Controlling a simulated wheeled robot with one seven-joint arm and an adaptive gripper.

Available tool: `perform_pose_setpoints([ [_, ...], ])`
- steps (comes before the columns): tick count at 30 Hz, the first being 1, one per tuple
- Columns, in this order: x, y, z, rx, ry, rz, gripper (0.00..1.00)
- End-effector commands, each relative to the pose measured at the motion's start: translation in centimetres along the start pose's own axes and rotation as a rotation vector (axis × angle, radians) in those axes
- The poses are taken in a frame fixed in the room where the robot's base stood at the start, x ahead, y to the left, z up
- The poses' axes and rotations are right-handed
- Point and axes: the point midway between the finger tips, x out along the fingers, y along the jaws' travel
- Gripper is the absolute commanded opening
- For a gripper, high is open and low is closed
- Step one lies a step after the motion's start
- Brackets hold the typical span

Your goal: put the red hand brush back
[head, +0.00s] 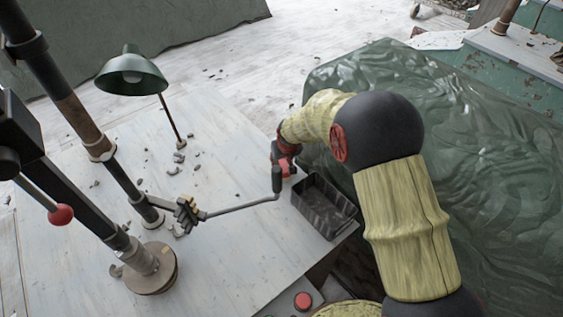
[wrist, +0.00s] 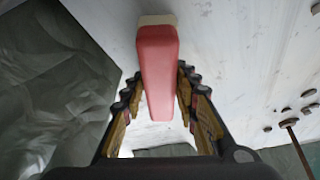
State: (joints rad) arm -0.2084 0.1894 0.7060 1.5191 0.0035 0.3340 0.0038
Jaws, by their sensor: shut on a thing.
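The red hand brush (wrist: 157,50) is between the fingers of my gripper (wrist: 158,88) in the wrist view. Its long red body points away from the wrist, with a pale cream part at its far end. In the head view my gripper (head: 281,158) is at the table's right side, just beyond the dark open tray (head: 343,226). A small patch of the red brush (head: 288,167) shows there, partly hidden by the gripper and arm. I cannot tell whether the brush touches the table.
The pale table (head: 215,260) carries scattered clay trimmings. A green lamp (head: 134,75) stands at the back left. A metal arm with a dark upright handle (head: 276,180) reaches close to my gripper. Green plastic sheeting (head: 490,160) covers the right. A red button (head: 303,300) is at the front.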

Motion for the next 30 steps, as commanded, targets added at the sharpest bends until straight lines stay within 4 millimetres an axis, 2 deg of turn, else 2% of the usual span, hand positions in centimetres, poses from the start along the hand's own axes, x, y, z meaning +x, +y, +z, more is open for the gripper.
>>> perform_pose_setpoints([
  [4,0.3,0.0,0.1,0.000,-0.001,0.000,0.10],
  [5,0.3,0.0,0.2,0.000,-0.001,0.000,0.31],
  [14,0.2,0.0,0.1,0.000,-0.001,0.000,0.48],
  [23,0.1,0.0,0.1,0.000,-0.001,0.000,0.48],
  [26,-0.6,0.0,-0.1,0.000,0.001,0.000,0.48],
  [30,-2.8,0.0,-0.2,0.000,0.002,0.000,0.48],
])
